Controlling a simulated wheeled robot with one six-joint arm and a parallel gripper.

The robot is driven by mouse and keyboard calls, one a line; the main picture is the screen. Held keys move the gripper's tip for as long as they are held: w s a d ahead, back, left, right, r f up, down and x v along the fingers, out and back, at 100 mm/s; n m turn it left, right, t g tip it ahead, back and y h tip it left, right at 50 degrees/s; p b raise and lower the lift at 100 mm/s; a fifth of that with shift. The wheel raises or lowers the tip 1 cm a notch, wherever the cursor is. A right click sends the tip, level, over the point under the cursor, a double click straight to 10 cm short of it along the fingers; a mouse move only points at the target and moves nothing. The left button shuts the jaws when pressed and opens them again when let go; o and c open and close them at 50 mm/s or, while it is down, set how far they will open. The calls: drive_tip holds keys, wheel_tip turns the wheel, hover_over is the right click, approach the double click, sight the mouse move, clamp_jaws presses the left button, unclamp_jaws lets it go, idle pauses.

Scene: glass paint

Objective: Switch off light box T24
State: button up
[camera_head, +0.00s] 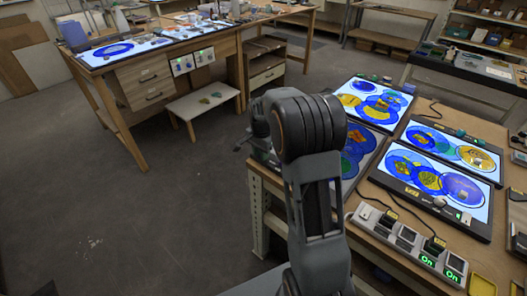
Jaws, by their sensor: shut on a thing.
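Several light boxes with coloured glass lie on the bench at right. The near light box (470,216) is lit, with blue and yellow rounds on it. The light box behind it (487,171) and the far-left one (340,88) also glow white. A fourth light box (353,181) looks grey and unlit and is partly behind my arm. I cannot read which one is T24. A power strip (376,230) with plugs and switches lies at the bench's front; two switches (427,261) (452,276) show a green "On". My gripper is not visible; my arm's links fill the middle.
A wooden table (105,62) with more lit glasswork stands at the back left, with a low stool (203,102) beside it. Shelves (485,35) stand at the back right. Cables run on the right bench. The grey floor at left is clear.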

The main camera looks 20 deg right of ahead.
drive_tip(key=shift+w+r+p, duration=0.15)
drive_tip(key=shift+r+p, duration=0.2)
drive_tip(key=shift+p, duration=0.25)
drive_tip(key=shift+d+r+g+y+p, duration=0.15)
drive_tip(key=shift+g+y+p, duration=0.15)
drive_tip(key=shift+y+p, duration=0.35)
drive_tip(key=shift+w+d+g+y+p, duration=0.15)
drive_tip(key=shift+g+y+p, duration=0.15)
drive_tip(key=shift+y+p, duration=0.45)
drive_tip(key=shift+f, duration=0.2)
drive_tip(key=o, duration=0.7)
drive_tip(key=shift+w, duration=0.1)
drive_tip(key=shift+o, duration=1)
drive_tip(key=shift+f, duration=0.1)
